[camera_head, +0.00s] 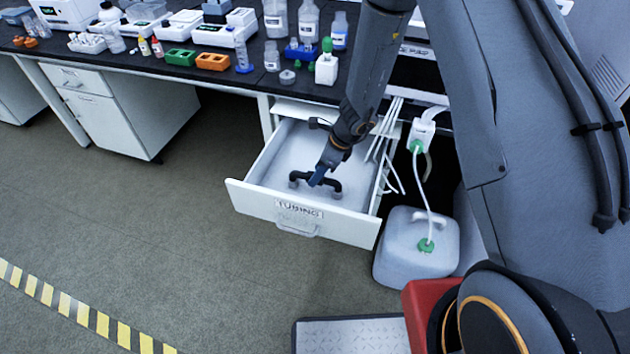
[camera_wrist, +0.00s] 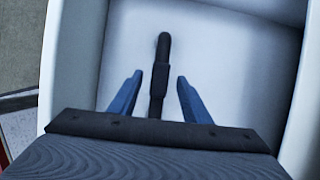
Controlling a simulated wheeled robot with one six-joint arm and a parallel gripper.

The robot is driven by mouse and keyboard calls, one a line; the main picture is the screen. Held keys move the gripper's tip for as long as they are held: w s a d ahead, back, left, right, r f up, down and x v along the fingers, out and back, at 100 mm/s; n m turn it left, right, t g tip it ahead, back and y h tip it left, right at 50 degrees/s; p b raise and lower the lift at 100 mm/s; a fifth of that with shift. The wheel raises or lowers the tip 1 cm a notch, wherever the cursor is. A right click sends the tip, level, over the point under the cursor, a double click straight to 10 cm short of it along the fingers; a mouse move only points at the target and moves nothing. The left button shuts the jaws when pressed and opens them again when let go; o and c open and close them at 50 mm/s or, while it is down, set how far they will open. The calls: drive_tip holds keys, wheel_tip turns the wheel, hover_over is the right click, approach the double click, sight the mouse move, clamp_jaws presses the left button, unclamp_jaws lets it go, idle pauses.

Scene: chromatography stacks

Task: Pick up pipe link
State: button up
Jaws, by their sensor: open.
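The pipe link (camera_head: 332,186) is a black, bracket-shaped piece lying in the open white drawer labelled "TUBING" (camera_head: 300,226). My gripper (camera_head: 317,179) reaches down into the drawer, at the middle of the link, and hides part of it. In the wrist view the pipe link (camera_wrist: 162,70) runs lengthwise between the two blue fingers of my gripper (camera_wrist: 158,98). The fingers are open, with a visible gap on each side of the link. The link's near end is hidden behind my gripper body.
The drawer walls (camera_wrist: 75,50) surround the gripper on its sides. White tubes (camera_head: 388,140) hang by the drawer's right side. A white canister (camera_head: 410,262) stands on the floor to the right. The dark bench top (camera_head: 330,92) with bottles is above and behind the drawer.

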drive_tip(key=shift+x, duration=1.3)
drive_tip(key=shift+c, duration=0.5)
clamp_jaws()
drive_tip(key=shift+r, duration=0.1)
